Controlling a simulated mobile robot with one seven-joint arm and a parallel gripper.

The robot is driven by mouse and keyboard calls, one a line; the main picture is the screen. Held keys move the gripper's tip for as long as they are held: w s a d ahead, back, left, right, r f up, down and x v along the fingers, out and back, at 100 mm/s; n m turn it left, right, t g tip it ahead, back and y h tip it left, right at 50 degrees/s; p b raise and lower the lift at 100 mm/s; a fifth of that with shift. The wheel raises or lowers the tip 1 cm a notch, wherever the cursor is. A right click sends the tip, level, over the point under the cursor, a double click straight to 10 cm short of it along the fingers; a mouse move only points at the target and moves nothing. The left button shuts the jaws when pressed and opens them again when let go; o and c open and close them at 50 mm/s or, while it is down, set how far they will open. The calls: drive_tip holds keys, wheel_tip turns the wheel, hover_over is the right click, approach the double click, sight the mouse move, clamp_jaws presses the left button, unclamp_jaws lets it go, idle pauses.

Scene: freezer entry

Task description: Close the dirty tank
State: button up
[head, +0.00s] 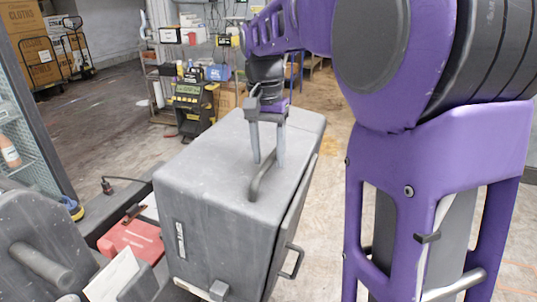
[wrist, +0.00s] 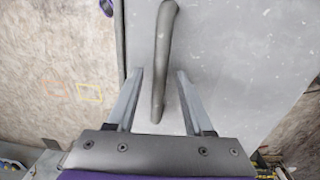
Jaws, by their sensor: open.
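The dirty tank appears to be the large grey box (head: 200,185) in the middle of the head view, with a scuffed, tilted upper face. A curved grey bar handle (head: 262,178) rises from that face, and it also shows in the wrist view (wrist: 161,50). My gripper (head: 268,162) points down at the handle with its jaws open. In the wrist view, my gripper (wrist: 160,74) has one finger on each side of the handle's near end, with visible gaps to both. A dark seam runs along the box's right edge; I cannot tell how far any lid stands open.
A second handle (head: 292,262) sticks out low on the box's right side. A red case (head: 131,240) and a grey machine part (head: 40,262) lie to the left. Shelving (head: 190,50) and a black-and-yellow device (head: 190,108) stand behind.

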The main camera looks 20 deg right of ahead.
clamp_jaws()
idle(1.4)
